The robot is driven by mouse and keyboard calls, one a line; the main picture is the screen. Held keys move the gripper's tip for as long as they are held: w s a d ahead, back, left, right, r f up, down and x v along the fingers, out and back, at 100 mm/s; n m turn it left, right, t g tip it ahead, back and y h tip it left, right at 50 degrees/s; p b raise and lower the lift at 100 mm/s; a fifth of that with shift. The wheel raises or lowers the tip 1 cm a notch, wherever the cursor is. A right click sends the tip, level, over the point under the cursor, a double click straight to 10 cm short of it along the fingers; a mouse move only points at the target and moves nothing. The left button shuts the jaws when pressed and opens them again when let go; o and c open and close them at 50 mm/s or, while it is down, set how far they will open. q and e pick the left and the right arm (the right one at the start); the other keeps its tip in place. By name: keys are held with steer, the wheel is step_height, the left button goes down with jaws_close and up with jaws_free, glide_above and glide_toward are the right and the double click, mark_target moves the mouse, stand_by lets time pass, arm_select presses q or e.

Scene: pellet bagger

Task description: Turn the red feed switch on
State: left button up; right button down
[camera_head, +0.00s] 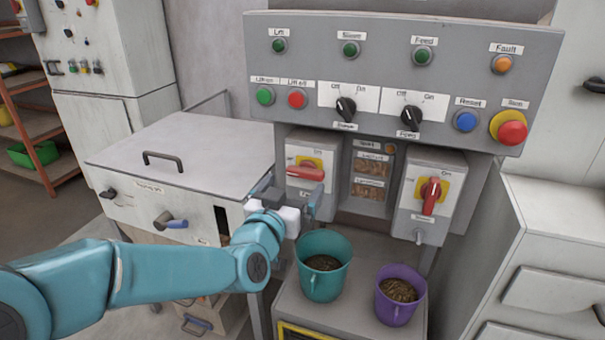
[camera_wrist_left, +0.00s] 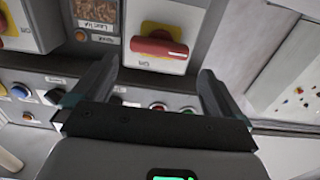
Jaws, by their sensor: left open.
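Two red rotary switches on yellow plates sit on grey boxes below the control panel. The left red switch (camera_head: 305,172) has its handle lying nearly level; the right red switch (camera_head: 431,195) has its handle upright. Their small labels are too blurred to tell which is the feed switch. My left gripper (camera_head: 292,195) is open and empty, just in front of and below the left switch box. In the left wrist view, which looks upside down, the left red switch (camera_wrist_left: 158,47) lies beyond the open left gripper (camera_wrist_left: 158,82), apart from its fingers. My right gripper is out of view.
A teal bucket (camera_head: 325,266) and a purple bucket (camera_head: 397,296), both holding pellets, stand below the boxes. A grey lidded bin (camera_head: 190,150) is at left. The panel above carries several buttons, two black selectors and a red stop button (camera_head: 512,132).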

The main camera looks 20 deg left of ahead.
mark_target(303, 174)
arm_select(q)
steer(key=w, duration=0.5)
steer(key=shift+w+d, duration=0.15)
steer(key=shift+w, duration=0.25)
steer(key=c, duration=0.8)
